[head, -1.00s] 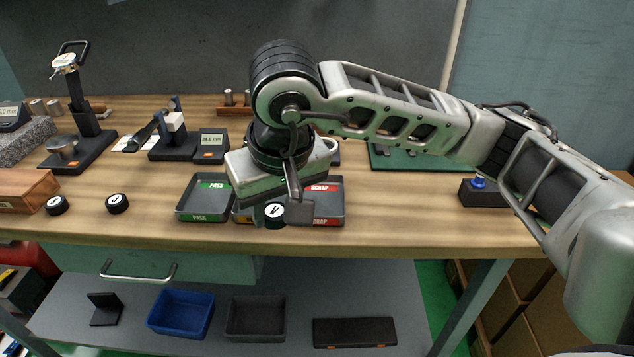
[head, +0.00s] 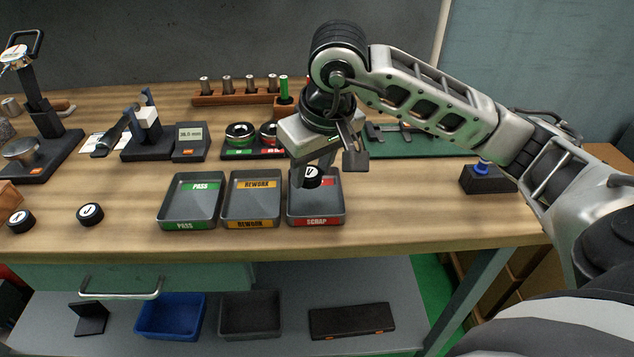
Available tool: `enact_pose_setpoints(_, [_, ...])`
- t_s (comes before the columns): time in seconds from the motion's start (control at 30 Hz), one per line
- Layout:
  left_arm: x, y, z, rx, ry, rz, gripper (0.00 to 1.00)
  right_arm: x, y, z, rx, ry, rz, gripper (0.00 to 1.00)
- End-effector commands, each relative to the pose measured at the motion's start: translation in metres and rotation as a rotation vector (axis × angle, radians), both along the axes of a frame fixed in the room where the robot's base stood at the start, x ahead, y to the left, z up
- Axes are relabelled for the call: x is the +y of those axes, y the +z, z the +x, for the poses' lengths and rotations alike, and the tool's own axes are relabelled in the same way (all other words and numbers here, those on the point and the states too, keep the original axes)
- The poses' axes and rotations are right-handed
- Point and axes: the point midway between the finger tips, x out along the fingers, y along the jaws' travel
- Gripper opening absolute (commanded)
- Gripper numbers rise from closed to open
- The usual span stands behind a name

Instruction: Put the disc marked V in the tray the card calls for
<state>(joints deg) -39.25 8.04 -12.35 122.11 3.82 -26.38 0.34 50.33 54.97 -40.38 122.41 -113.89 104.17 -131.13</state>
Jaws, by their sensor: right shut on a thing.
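The disc marked V (head: 311,175) is black with a white face and is held by my right gripper (head: 326,171). The gripper is shut on it, over the back part of the scrap tray (head: 317,222), which has a red label. The rework tray (head: 252,223), with yellow labels, is just left of it. The pass tray (head: 185,225), with green labels, is further left. Both of these look empty. I cannot make out a card's text in view. My left gripper is not in view.
A disc marked J (head: 90,214) and another disc (head: 21,221) lie on the wooden bench at left. Gauges on stands (head: 148,135), a readout (head: 191,140) and a pin rack (head: 237,96) stand behind. A blue-button box (head: 487,178) is at right.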

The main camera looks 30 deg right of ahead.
Motion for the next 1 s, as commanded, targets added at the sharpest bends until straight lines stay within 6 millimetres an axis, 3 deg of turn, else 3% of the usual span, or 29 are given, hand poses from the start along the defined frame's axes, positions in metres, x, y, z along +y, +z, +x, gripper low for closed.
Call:
enact_pose_setpoints(0.2, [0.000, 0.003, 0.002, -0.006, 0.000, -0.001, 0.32, -0.012, -0.017, 0.000, 0.002, 0.000, -0.001, 0.04])
enact_pose_setpoints(0.4, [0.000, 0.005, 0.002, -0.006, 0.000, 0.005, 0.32, -0.010, -0.041, 0.001, 0.000, 0.000, 0.001, 0.04])
enact_pose_setpoints(0.8, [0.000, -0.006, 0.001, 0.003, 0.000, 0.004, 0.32, -0.010, -0.048, 0.002, -0.003, 0.001, 0.001, 0.04])
enact_pose_setpoints(0.83, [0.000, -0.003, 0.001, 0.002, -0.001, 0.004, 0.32, -0.010, -0.046, 0.001, -0.002, 0.001, 0.001, 0.44])
enact_pose_setpoints(0.9, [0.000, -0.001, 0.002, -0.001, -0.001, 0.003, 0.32, -0.010, -0.045, 0.001, -0.001, 0.001, 0.001, 0.57])
enact_pose_setpoints(1.0, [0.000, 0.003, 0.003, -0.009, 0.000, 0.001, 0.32, -0.010, -0.045, 0.001, -0.001, 0.001, 0.001, 0.57])
